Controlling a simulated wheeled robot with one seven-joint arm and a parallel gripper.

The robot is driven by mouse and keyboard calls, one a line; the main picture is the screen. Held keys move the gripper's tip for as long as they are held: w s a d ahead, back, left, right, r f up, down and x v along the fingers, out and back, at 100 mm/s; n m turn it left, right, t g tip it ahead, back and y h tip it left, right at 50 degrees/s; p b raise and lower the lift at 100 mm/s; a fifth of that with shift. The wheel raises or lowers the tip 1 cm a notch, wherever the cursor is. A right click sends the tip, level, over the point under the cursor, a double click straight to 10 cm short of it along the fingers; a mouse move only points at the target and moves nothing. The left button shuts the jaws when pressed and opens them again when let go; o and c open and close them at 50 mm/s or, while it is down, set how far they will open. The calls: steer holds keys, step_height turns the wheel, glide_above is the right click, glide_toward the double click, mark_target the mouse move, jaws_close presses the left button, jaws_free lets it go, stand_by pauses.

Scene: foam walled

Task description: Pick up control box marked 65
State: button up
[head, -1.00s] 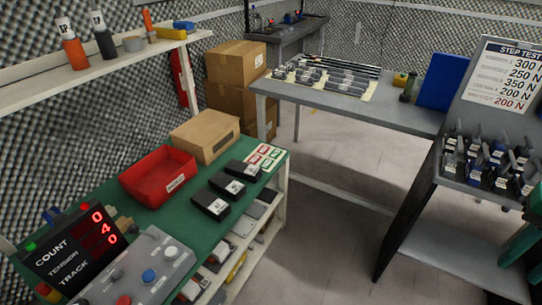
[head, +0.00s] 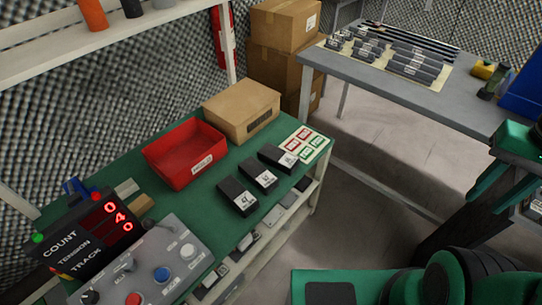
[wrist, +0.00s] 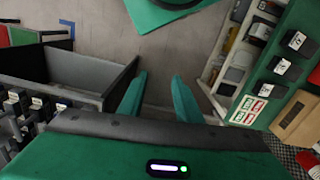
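Three black control boxes with white labels stand in a row on the green-topped bench (head: 120,179). They are the near box (head: 237,197), the middle box (head: 258,173) and the far box (head: 279,158). Their label numbers are too small to read surely, so I cannot tell which is marked 65.
A red tray (head: 184,155) and a cardboard box (head: 241,111) stand behind the boxes. A card with red and green labels (head: 305,144) lies beyond them. A counter display (head: 88,236) and button panel (head: 160,262) are at the near end. A grey table (head: 400,95) stands beyond open floor.

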steer(key=shift+d, duration=0.15)
steer(key=o, duration=0.6)
steer(key=shift+s+r, duration=0.15)
steer(key=shift+s, duration=0.25)
steer(key=shift+c, duration=0.2)
steer(key=o, duration=0.5)
steer(key=shift+s, duration=0.1)
steer(key=w+a+f, duration=0.3)
steer(key=w+f, duration=0.4)
steer(key=w, duration=0.4)
steer(key=shift+a+f+m+t+y, duration=0.15)
steer(key=shift+a+m+t+y, duration=0.15)
steer(key=shift+a, duration=0.05)
steer(key=m+t+y, duration=0.7)
steer(key=m+y, duration=0.3)
steer(key=m, duration=0.8)
glide_toward(280, 156)
steer(key=shift+w+d+f, duration=0.1)
steer(key=shift+w+f, duration=0.1)
steer(key=shift+x, duration=5.3)
